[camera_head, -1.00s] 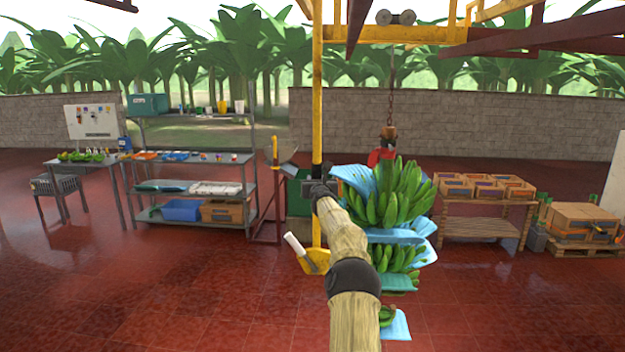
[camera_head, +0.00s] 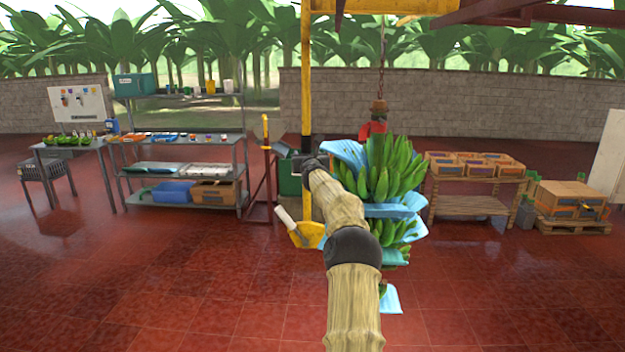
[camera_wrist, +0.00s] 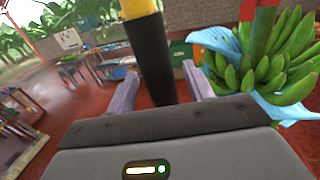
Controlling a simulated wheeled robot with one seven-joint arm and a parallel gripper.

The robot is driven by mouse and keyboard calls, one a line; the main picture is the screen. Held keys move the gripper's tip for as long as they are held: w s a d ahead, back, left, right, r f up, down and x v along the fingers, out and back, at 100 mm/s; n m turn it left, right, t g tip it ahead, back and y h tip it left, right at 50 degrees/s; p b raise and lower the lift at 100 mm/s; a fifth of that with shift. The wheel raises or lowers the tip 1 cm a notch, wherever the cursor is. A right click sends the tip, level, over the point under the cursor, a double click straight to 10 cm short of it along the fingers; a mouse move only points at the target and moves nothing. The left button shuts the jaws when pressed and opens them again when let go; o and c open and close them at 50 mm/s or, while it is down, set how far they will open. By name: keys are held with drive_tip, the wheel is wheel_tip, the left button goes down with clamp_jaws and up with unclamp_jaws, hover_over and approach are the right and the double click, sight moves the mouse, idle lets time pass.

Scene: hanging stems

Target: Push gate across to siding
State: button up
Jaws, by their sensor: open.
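In the head view my gripper (camera_head: 308,158) is at the pole, partly hidden by my arm. A green banana stem (camera_head: 400,165) with blue sheets hangs on a chain (camera_head: 381,70) just right of the pole; it also shows in the wrist view (camera_wrist: 280,60).
A yellow piece with a white handle (camera_head: 300,230) sits low beside the pole. A red stand with a yellow lever (camera_head: 266,160) and a grey shelf (camera_head: 180,165) are left. A wooden bench with crates (camera_head: 470,185) is right. The red floor in front is clear.

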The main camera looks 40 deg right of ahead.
drive_tip(key=b+v, duration=1.2)
drive_tip(key=v, duration=0.3)
drive_tip(key=shift+s, duration=0.25)
drive_tip(key=shift+a, duration=0.2)
